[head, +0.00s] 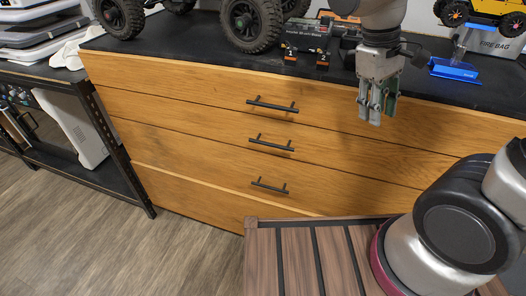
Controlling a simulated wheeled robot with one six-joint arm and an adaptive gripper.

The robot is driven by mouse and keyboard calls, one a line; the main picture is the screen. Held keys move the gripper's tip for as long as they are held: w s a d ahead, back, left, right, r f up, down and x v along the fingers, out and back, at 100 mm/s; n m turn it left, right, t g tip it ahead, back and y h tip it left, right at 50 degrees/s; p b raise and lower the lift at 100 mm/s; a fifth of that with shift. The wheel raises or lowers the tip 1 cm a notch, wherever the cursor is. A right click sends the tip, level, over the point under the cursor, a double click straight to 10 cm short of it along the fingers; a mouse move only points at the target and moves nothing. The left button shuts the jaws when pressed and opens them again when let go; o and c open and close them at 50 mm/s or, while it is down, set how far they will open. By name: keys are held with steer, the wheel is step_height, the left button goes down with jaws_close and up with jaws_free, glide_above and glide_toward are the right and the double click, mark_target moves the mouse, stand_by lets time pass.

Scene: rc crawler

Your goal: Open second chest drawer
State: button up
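A wooden chest with black bar handles stands in front of me in the head view. Its second drawer (200,136) looks shut, flush with the fronts around it. The second drawer's handle (271,145) is a horizontal black bar on two posts. The top handle (272,105) is above it and the third handle (270,187) below it. My gripper (372,112) hangs fingers down, up and to the right of the second handle, apart from it. It appears to hold nothing. Its fingers look close together, but their gap is unclear from this angle.
A black metal shelf (105,150) stands at left. Wood floor (120,240) is clear before the chest's left part.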

steer(key=w+a+f+n+t+h, duration=0.1)
steer(key=a+f+n+t+h, duration=0.2)
steer(key=a+f, duration=0.45)
steer(key=w+a+f+t+h, duration=0.2)
steer(key=a+f+t, duration=0.3)
steer(key=a, duration=0.6)
steer(key=w+a+f+n+t+h, duration=0.1)
steer(key=a+f+n+t+h, duration=0.2)
steer(key=a+f, duration=0.45)
steer(key=w+d+m+t, duration=0.1)
steer(key=w+d, duration=0.2)
steer(key=w, duration=0.2)
steer(key=shift+w+d, duration=0.15)
steer(key=shift+w, duration=0.15)
steer(key=shift+f, duration=0.1)
jaws_close()
